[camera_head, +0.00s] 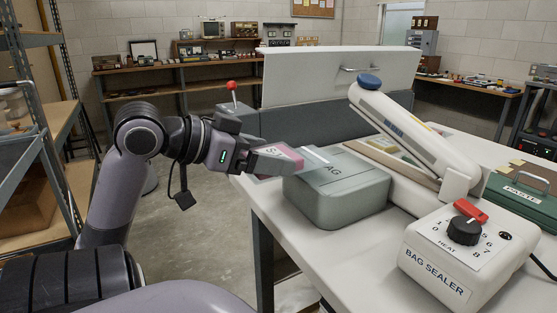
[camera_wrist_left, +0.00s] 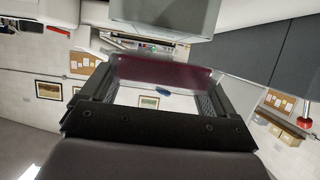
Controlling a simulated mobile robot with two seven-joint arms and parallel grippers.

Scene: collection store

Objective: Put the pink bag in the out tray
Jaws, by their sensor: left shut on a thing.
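The pink bag (camera_head: 291,157) is at the tip of my left gripper (camera_head: 284,158), which comes in from the left and is shut on it. The bag also shows as a dark pink band between the fingers in the left wrist view (camera_wrist_left: 165,73). The gripper is beside the left end of the grey-green box, near the table's left edge; whether they touch is unclear. I cannot make out an out tray. My right gripper is not in view.
A grey-green box (camera_head: 335,195) stands on the white table (camera_head: 370,270). A green case (camera_head: 520,205) is at right. Metal shelving (camera_head: 45,130) stands at left.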

